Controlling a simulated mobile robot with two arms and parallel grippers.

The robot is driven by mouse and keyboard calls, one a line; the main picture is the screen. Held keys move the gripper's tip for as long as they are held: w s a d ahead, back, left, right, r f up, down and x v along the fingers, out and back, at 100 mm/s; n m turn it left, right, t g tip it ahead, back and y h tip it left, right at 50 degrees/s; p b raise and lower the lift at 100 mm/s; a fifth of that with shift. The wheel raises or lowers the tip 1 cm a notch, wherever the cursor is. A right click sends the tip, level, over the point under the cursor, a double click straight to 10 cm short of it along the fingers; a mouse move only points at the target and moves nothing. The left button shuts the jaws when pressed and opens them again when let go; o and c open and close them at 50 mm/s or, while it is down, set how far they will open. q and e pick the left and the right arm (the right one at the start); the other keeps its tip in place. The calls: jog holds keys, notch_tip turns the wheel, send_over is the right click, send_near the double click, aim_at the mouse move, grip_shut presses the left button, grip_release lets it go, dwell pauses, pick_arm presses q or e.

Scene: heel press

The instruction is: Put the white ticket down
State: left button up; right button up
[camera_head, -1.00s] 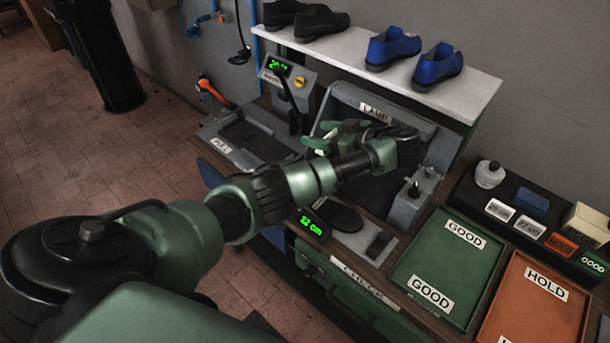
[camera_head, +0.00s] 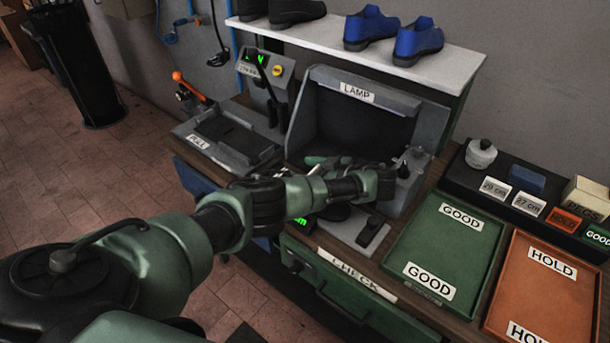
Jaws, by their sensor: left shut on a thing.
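My left arm reaches in from the lower left, and my left gripper (camera_head: 330,163) is low in front of the lamp box (camera_head: 358,93), over the back of the bench. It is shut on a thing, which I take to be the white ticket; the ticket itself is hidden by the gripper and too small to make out. A white 29 cm card (camera_head: 494,189) and a white 27 cm card (camera_head: 528,204) stand in the black holder (camera_head: 455,179) at the right. My right gripper is not in view.
The green GOOD tray (camera_head: 445,245) and orange HOLD tray (camera_head: 545,290) lie empty at the right. The press with the PULL label (camera_head: 198,142) stands left of the lamp box. Blue shoes (camera_head: 418,42) and black shoes (camera_head: 296,12) sit on the white shelf (camera_head: 330,42) above.

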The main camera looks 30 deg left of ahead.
pick_arm(q)
jog(key=shift+a+f, duration=0.1)
jog(key=shift+f, duration=0.8)
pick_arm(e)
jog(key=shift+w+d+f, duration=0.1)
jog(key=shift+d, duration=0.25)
pick_arm(q)
jog(key=o, duration=1)
jog(key=shift+f, duration=0.15)
jog(key=o, duration=0.4)
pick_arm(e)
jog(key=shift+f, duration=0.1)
